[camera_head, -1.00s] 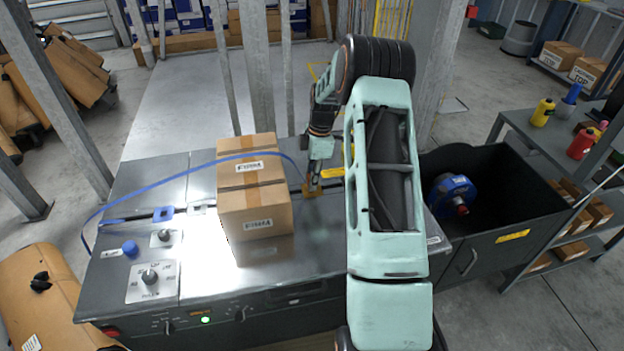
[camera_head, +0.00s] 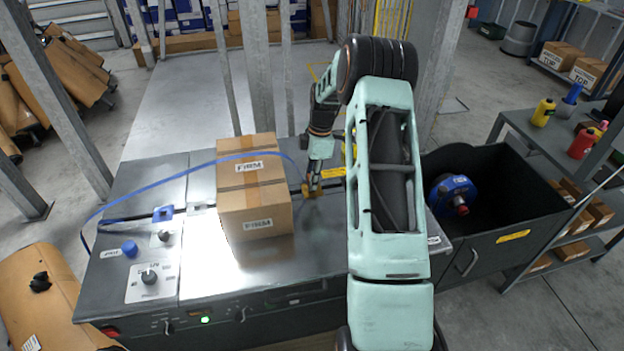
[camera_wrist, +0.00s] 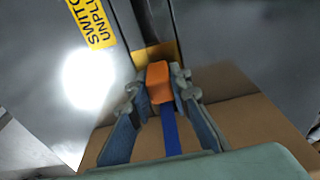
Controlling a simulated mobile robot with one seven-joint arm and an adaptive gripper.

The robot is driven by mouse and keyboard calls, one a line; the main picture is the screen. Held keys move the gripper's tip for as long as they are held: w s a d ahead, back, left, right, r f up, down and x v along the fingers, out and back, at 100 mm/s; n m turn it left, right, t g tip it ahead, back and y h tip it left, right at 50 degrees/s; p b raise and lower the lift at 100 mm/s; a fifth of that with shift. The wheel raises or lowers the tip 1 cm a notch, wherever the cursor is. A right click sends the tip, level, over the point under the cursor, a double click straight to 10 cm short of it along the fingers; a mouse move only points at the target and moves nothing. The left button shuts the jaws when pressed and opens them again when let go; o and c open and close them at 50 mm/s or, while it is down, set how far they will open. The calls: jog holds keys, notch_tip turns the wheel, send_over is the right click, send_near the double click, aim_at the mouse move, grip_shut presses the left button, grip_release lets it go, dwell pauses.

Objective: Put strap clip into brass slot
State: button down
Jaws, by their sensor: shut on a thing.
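In the wrist view an orange strap clip (camera_wrist: 158,82) sits between the fingers of my gripper (camera_wrist: 160,92), which is shut on it. A blue strap (camera_wrist: 171,132) runs back from the clip. The brass slot (camera_wrist: 155,54) shows just ahead of the clip, and I cannot tell whether they touch. In the head view my gripper (camera_head: 313,178) is low over the machine top, right of the box, at the brass slot (camera_head: 311,191). The blue strap (camera_head: 200,166) arches over the cardboard box (camera_head: 255,205) and hangs past the left end.
The grey machine top (camera_head: 310,250) has knobs (camera_head: 149,278) at its left end. A black bin (camera_head: 500,190) with a blue strap tool (camera_head: 453,192) stands to the right. Upright metal posts (camera_head: 255,70) rise behind the machine. A yellow label (camera_wrist: 91,20) lies near the slot.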

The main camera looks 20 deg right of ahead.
jog(key=shift+f+b, duration=0.3)
jog(key=shift+f, duration=0.15)
jog(key=c, duration=1.7)
grip_release()
jog(key=r, duration=0.3)
jog(key=d+r, duration=0.1)
jog(key=r, duration=0.7)
jog(key=shift+s+d+r, duration=0.15)
jog(key=shift+d+r, duration=0.05)
jog(key=shift+r, duration=0.3)
